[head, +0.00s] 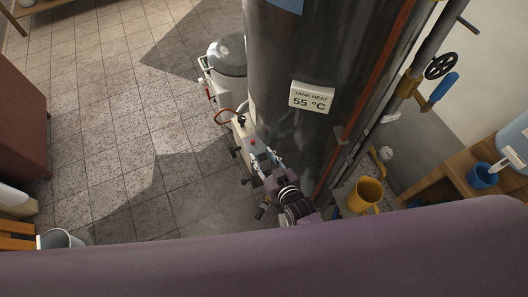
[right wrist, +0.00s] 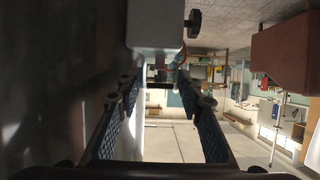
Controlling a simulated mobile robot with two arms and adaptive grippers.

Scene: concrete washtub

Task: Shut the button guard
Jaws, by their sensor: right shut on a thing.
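A pale grey control box (head: 241,131) with a small red button (head: 252,141) and dark knobs stands beside the tall metal tank. Its pale body (right wrist: 155,25) with a black knob (right wrist: 194,22) also shows at the top of the right wrist view. My right gripper (head: 265,160) is at the near end of this box. Its fingers (right wrist: 155,88) are apart and shut on a small part there, which appears to be the button guard. The guard's outline and angle are too small and covered to make out. My left gripper is not in view.
The dark metal tank (head: 300,50), with a "TANK HEAT 55 °C" sign (head: 312,97), stands close to my right gripper. A white lidded vessel (head: 226,58) is behind the box. The tiled floor (head: 110,120) at left is mostly clear.

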